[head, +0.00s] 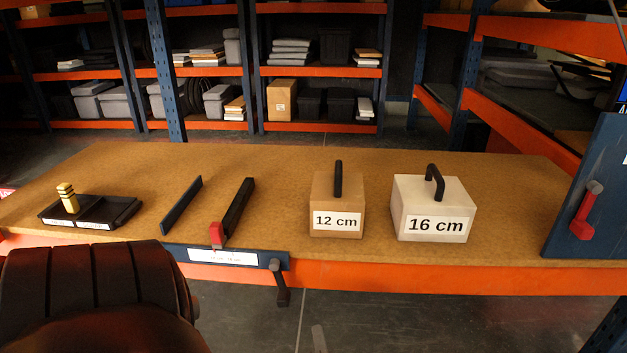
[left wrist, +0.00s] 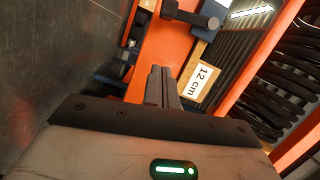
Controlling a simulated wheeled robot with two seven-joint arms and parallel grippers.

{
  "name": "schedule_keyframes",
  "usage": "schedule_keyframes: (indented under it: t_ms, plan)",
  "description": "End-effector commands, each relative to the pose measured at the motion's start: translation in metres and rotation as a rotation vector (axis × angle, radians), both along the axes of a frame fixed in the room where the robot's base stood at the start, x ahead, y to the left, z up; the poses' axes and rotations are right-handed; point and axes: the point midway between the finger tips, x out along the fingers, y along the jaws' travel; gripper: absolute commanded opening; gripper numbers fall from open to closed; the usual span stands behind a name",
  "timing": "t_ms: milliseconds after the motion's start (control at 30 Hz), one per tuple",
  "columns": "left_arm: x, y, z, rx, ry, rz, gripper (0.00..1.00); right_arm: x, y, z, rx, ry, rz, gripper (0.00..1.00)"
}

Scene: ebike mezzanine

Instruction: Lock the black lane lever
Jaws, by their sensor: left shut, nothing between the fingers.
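The black lane lever (head: 280,284) hangs from its pivot on the table's front edge, below and right of the white lane label (head: 222,256). It points mostly down, slightly tilted. It also shows at the top of the left wrist view (left wrist: 190,17). My left gripper (left wrist: 164,84) is shut and empty, its fingers beside the orange edge, apart from the lever. In the head view a small grey tip of it (head: 318,338) shows at the bottom, below and right of the lever. My right gripper is in neither view.
The 12 cm box (head: 336,205) and 16 cm box (head: 434,208) stand to the right. A blue panel with a red lever (head: 586,212) is far right. A black tray (head: 90,212) is left.

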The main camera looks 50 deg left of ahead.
Motion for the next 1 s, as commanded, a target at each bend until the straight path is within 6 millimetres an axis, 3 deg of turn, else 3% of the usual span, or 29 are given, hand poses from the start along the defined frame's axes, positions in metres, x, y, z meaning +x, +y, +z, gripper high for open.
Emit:
schedule_keyframes:
  t_ms: [267, 867, 1000]
  plan:
    - [-0.01, -0.02, 0.001, 0.0, 0.0, 0.0, 0.0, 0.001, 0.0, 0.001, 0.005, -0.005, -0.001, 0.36]
    - [-0.01, -0.02, 0.001, 0.0, 0.0, 0.001, 0.0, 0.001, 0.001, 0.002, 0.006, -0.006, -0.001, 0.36]
    - [-0.017, -0.016, -0.001, -0.073, 0.013, 0.042, 0.0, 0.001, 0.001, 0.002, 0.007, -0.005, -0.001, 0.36]
